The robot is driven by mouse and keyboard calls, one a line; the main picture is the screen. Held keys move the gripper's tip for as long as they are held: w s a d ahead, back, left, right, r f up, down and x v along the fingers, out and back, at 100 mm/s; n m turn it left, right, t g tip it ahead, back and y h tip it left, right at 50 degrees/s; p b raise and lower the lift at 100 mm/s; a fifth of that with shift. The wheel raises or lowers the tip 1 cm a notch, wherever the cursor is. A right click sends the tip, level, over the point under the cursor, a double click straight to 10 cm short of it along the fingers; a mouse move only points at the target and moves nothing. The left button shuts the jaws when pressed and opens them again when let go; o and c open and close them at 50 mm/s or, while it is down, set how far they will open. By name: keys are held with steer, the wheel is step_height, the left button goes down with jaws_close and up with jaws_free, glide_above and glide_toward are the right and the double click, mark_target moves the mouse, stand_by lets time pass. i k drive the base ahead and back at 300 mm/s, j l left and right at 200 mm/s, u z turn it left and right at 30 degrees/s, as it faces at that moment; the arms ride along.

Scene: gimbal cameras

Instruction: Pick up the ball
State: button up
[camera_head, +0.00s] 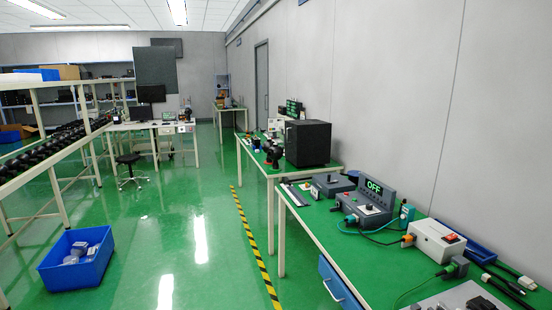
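I cannot make out a ball anywhere in the head camera view. Small items on the far benches and in the bin are too small to tell apart. My gripper is not in view.
A green-topped bench (385,262) at right holds a grey box reading OFF (364,200), a white box (435,241) and cables. Behind it, another bench holds a black cabinet (307,143). A blue bin (76,259) sits on the floor at left. The green floor (195,240) between is clear.

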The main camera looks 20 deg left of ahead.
mark_target(275, 153)
steer(key=i+j+u, duration=0.9)
steer(key=i, duration=0.5)
steer(key=i+u, duration=0.4)
steer(key=i, duration=2.15)
steer(key=i+j+z, duration=0.1)
steer(key=i+z, duration=0.4)
steer(key=i, duration=0.15)
steer(key=i+j+z, duration=0.5)
steer(key=i, duration=0.15)
steer(key=i+j+z, duration=0.5)
steer(key=k+j+z, duration=0.1)
steer(key=k+z, duration=0.2)
steer(key=k, duration=0.35)
